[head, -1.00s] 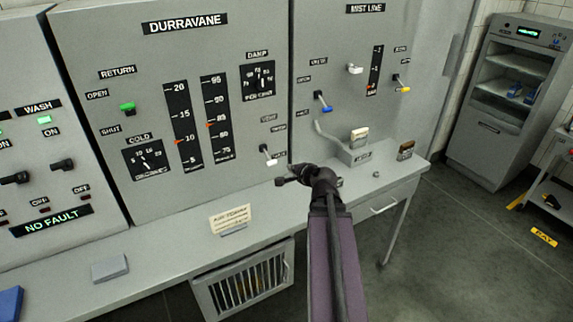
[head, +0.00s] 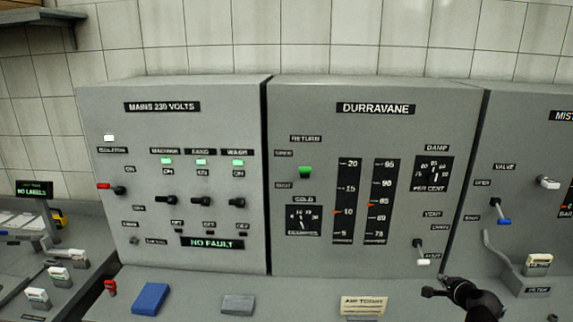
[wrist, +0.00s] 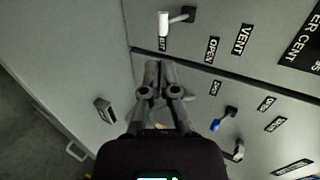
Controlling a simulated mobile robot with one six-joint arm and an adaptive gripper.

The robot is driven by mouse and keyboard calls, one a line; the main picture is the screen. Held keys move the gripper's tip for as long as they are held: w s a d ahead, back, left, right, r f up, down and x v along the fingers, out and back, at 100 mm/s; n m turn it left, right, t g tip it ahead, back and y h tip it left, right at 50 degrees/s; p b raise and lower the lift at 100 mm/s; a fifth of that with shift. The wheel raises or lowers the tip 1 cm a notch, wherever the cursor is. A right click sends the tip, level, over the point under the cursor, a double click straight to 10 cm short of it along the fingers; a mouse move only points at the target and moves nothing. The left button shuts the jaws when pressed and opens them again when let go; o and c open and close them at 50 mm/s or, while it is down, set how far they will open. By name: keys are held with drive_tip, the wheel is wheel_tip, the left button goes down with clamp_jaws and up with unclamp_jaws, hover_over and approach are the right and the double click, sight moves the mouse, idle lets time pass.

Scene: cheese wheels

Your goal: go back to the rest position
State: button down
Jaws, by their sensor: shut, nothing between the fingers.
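My gripper (head: 440,291) shows at the lower right of the head view, in front of the DURRAVANE panel (head: 330,125) and above the grey desk top. In the wrist view my gripper (wrist: 160,72) has its fingers together with nothing held between them. It is apart from the white-tipped lever (head: 421,252) at the lower right of the DURRAVANE panel; that white-tipped lever also shows at the top of the wrist view (wrist: 164,24).
The MAINS panel (head: 170,135) stands left of the DURRAVANE panel. The MIST LINE panel (head: 525,150) is at right, with a blue-tipped lever (head: 503,221). A blue block (head: 150,298), a grey block (head: 238,304) and a paper card (head: 362,306) lie on the desk.

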drive_tip(key=s+a+f+n+g, duration=0.2)
drive_tip(key=a+n, duration=0.4)
drive_tip(key=a, duration=0.4)
drive_tip(key=s+a+f+n+g, duration=0.2)
drive_tip(key=a+f+n+g, duration=0.3)
drive_tip(key=a, duration=0.6)
drive_tip(key=s+a+f+n+g+y, duration=0.1)
drive_tip(key=s+a+f+n+g, duration=0.2)
drive_tip(key=a, duration=0.8)
drive_tip(key=n+g, duration=0.2)
drive_tip(key=n, duration=0.2)
drive_tip(key=shift+f+n+g, duration=0.25)
drive_tip(key=shift+n+g, duration=0.05)
drive_tip(key=shift+g, duration=0.1)
drive_tip(key=shift+w, duration=0.1)
drive_tip(key=w+d+r+t+p, duration=0.2)
drive_tip(key=w+d+r+p, duration=0.8)
drive_tip(key=w+d, duration=0.3)
drive_tip(key=w+d+r+t+p, duration=0.1)
drive_tip(key=w+d+r+p, duration=0.1)
drive_tip(key=d, duration=0.5)
drive_tip(key=w+d+r+m+t+p, duration=0.1)
drive_tip(key=w+d+r+p, duration=0.1)
drive_tip(key=d, duration=0.5)
drive_tip(key=w+d+r+p, duration=0.2)
drive_tip(key=d+r+p, duration=0.2)
drive_tip(key=d, duration=0.4)
drive_tip(key=shift+w+r+t, duration=0.25)
drive_tip(key=shift+r+t, duration=0.15)
drive_tip(key=shift+r, duration=0.5)
